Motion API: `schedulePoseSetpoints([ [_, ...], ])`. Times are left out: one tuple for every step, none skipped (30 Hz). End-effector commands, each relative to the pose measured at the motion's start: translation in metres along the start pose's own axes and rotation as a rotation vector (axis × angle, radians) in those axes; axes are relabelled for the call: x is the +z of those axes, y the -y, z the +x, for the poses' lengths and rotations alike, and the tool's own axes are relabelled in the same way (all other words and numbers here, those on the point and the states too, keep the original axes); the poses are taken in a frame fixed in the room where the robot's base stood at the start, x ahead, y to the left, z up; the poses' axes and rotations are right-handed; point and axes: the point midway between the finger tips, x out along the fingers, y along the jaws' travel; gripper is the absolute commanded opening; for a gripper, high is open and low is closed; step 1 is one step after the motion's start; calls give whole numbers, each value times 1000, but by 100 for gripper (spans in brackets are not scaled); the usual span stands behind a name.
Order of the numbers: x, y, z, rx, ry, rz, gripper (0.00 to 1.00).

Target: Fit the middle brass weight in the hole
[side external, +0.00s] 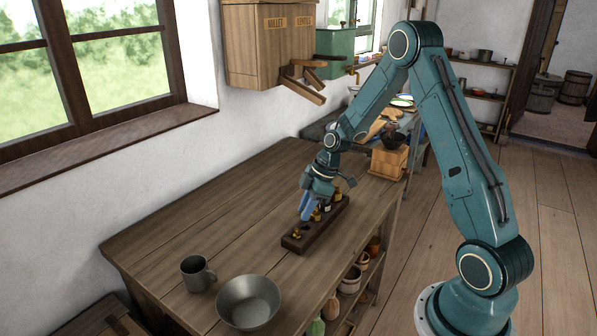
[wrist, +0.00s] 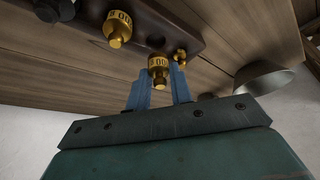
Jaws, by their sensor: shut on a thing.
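My gripper (wrist: 158,88) has its blue fingers closed around a brass weight (wrist: 158,70) with dark marks on its side. In the side external view my gripper (side external: 306,212) is low over the dark wooden block (side external: 292,244). In the wrist view the block (wrist: 190,35) shows an empty dark hole (wrist: 155,40) beside the held weight. The held weight looks clear of this hole; its exact height is hard to tell. A larger brass weight (wrist: 118,28) and a smaller one (wrist: 180,57) stand at the block on either side of the hole.
A grey mug (side external: 195,274) and a metal bowl (side external: 248,302) stand on the wooden bench near its front left. A wooden grinder (side external: 388,160) stands beyond the block. The bench left of the block is clear. Wall-mounted wooden bins (side external: 268,45) hang above the back.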

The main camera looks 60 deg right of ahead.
Motion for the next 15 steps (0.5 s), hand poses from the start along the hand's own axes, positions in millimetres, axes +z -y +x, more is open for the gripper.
schedulePoseSetpoints([
  [1, 0, 3, -1, 0, 0, 0],
  [2, 0, 5, -1, 0, 0, 0],
  [3, 0, 8, -1, 0, 0, 0],
  [4, 0, 9, -1, 0, 0, 0],
  [4, 0, 10, -1, 0, 0, 0],
  [5, 0, 12, -1, 0, 0, 0],
  [5, 0, 13, -1, 0, 0, 0],
  [6, 0, 14, -1, 0, 0, 0],
  [6, 0, 15, -1, 0, 0, 0],
  [6, 0, 16, 0, 0, 0, 0],
  [7, 0, 17, 0, 0, 0, 0],
  [7, 0, 17, 0, 0, 0, 0],
  [7, 0, 18, 0, -1, 0, 0],
  [7, 0, 18, 0, -1, 0, 0],
  [7, 0, 18, 0, -1, 0, 0],
])
